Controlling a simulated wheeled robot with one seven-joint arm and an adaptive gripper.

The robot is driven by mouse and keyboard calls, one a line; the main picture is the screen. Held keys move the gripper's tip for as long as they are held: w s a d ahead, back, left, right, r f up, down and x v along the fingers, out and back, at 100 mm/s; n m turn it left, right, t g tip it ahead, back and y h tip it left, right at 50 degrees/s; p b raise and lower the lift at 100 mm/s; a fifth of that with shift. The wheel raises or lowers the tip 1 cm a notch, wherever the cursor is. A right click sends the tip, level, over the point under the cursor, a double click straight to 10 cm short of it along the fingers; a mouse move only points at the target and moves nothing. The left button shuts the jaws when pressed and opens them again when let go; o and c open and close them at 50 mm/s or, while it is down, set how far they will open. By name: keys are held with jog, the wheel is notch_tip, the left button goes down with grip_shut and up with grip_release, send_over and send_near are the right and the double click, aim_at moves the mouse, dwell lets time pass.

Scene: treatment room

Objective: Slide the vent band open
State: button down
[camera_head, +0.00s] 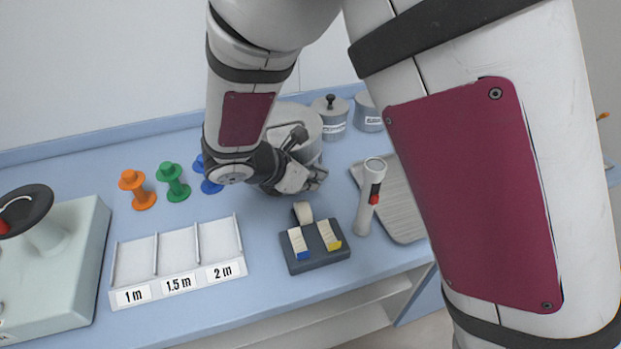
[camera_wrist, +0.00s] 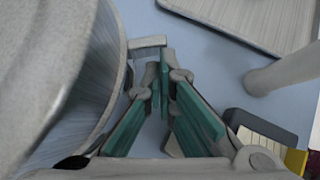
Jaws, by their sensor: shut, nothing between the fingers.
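A large grey metal drum (camera_head: 309,120) stands at the back of the counter, partly hidden behind my arm. In the wrist view its curved side (camera_wrist: 55,75) fills the left. A short grey tab (camera_wrist: 147,42) sticks out from the drum's side; it looks like part of the vent band, but the band's openings cannot be made out. My gripper (camera_head: 320,178) is low at the drum's front right. In the wrist view its green-padded fingers (camera_wrist: 158,72) are shut and empty, with the tips close beside the tab. I cannot tell whether they touch it.
A dark block with paper strips (camera_head: 317,258), a white penlight-like cylinder (camera_head: 367,200) and a grey tray (camera_head: 398,210) are close by. Lidded canisters (camera_head: 330,112) stand behind. Spools (camera_head: 173,185) and a labelled rack (camera_head: 180,285) are at left.

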jog(key=v, duration=1.2)
jog(key=s+d+r+m+g, duration=0.1)
jog(key=d+r+m, duration=0.1)
jog(key=d+m, duration=0.1)
jog(key=s+d+r+m+g+y, duration=0.1)
jog(key=d+r+m, duration=0.2)
jog(key=d, duration=0.3)
jog(key=s+d+r+m+g+y, duration=0.1)
jog(key=s+d+r+m, duration=0.1)
jog(key=d+m, duration=0.2)
jog(key=shift+d+r+m, duration=0.3)
jog(key=shift+d+r, duration=0.1)
jog(key=shift+d, duration=0.1)
jog(key=s+d+r+m+y, duration=0.2)
jog(key=s+d+m, duration=0.2)
jog(key=s+m, duration=0.3)
jog(key=s+d+r+m+t+y+p, duration=0.1)
jog(key=s+d+r+m+y, duration=0.1)
jog(key=s+d+m, duration=0.3)
jog(key=s+m, duration=0.2)
jog(key=m, duration=0.1)
jog(key=shift+s+r+m+y, duration=0.2)
jog(key=shift+s+m+y, duration=0.1)
jog(key=shift+s+y, duration=0.1)
